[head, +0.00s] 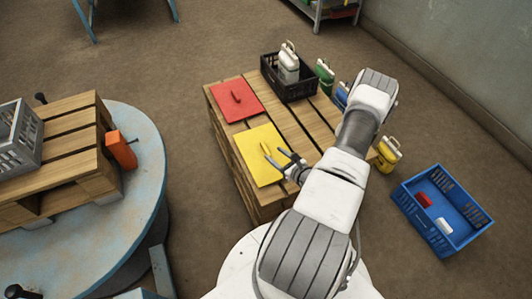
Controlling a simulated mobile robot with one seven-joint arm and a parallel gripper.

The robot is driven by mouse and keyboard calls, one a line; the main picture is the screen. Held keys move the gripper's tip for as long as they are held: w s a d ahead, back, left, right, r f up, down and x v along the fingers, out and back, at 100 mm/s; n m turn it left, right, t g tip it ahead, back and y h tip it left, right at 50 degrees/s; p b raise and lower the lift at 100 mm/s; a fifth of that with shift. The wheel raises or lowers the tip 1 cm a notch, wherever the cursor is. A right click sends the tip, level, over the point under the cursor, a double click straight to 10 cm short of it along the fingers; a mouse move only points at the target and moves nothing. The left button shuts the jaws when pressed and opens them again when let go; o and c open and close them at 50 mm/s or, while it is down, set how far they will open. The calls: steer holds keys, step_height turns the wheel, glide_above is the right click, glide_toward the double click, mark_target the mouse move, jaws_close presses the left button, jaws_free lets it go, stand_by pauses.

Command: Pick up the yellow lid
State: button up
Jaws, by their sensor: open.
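The yellow lid (252,164) is a flat square plate with a raised yellow handle (266,149) near its middle. It lies on the slatted wooden pallet stack (297,121), near its left front edge. My gripper (283,159) is open, with its dark fingers over the right part of the lid, close to the handle. I cannot tell whether the fingers touch the lid. My arm hides the pallet's right front part.
A red lid (237,98) lies just behind the yellow one. A black crate (267,73) with a white canister (288,66) stands at the back. Green, blue and yellow canisters are along the right. A blue crate (473,203) is on the floor. A round table (145,150) stands left.

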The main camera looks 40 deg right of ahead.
steer(key=s+d+f+m+h, duration=0.1)
steer(key=s+f+m+h, duration=0.2)
steer(key=s+f, duration=0.15)
steer(key=g+b, duration=0.1)
steer(key=b, duration=0.3)
glide_toward(267, 151)
steer(key=x, duration=0.4)
steer(key=shift+w+d+r, duration=0.1)
steer(key=shift+r, duration=0.3)
steer(key=b+x, duration=0.1)
steer(key=x, duration=0.1)
steer(key=f+b+x, duration=0.1)
steer(key=x, duration=0.1)
steer(key=shift+w+f, duration=0.1)
steer(key=shift+w, duration=0.35)
steer(key=shift+c, duration=0.3)
jaws_close()
